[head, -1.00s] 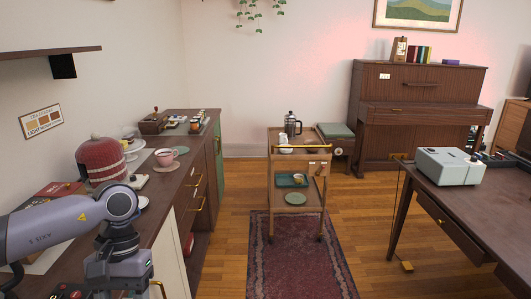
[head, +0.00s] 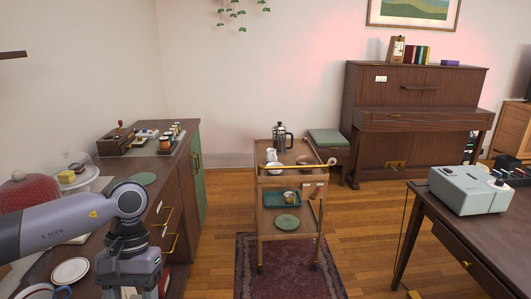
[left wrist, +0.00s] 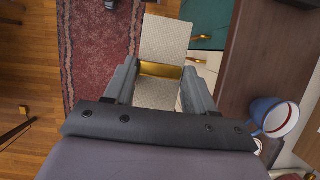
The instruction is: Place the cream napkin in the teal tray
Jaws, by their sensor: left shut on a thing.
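In the left wrist view my left gripper (left wrist: 161,70) is shut on the cream napkin (left wrist: 164,38), a flat cream cloth with a gold band around its middle. The napkin sticks out past the fingertips. In the head view my left arm is at the lower left beside the counter, and its fingers and the napkin are not visible there. The teal tray (head: 268,200) lies on the middle shelf of the wooden trolley (head: 262,223), well ahead of my arm. A small cup and a yellowish item sit in it. My right gripper is not in view.
The dark counter (head: 160,168) runs along the left with plates, a blue mug (left wrist: 274,117) and a cake stand. A green plate (head: 287,222) lies on the trolley's lower shelf. A dark desk (head: 450,225) is at right. The red rug (head: 285,265) and floor before the trolley are clear.

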